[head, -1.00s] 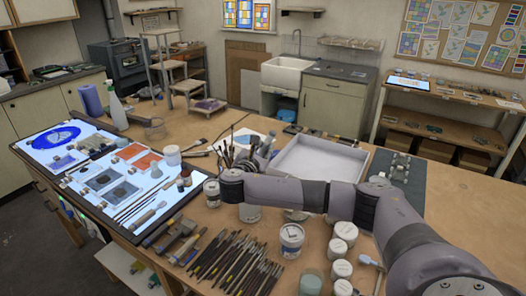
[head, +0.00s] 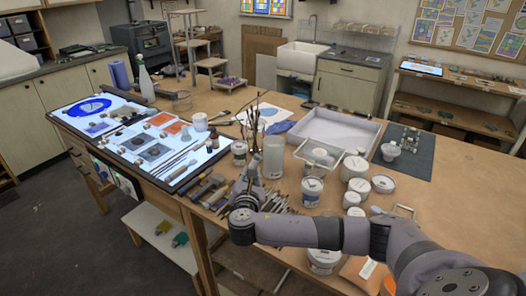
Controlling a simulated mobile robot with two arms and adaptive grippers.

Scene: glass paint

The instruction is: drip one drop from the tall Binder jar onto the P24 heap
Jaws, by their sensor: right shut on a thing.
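My right gripper (head: 251,176) is at the table's front edge, beside the tool row. It points away from me and is mostly hidden by its own wrist. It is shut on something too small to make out. A tall, pale, cloudy jar (head: 273,158) stands just beyond it to the right, near upright brushes. Smaller labelled jars stand on either side, one on the left (head: 240,153) and one on the right (head: 312,191). No label is readable, so I cannot tell which is Binder. Grey (head: 155,152) and orange (head: 175,128) patches lie on the light panel; none is readable as P24. My left gripper is out of view.
The lit panel (head: 90,120) covers the table's left side. A white tray (head: 335,128) is at the back right, with a dark mat (head: 415,160) beside it. White lidded jars (head: 356,168) crowd the right front.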

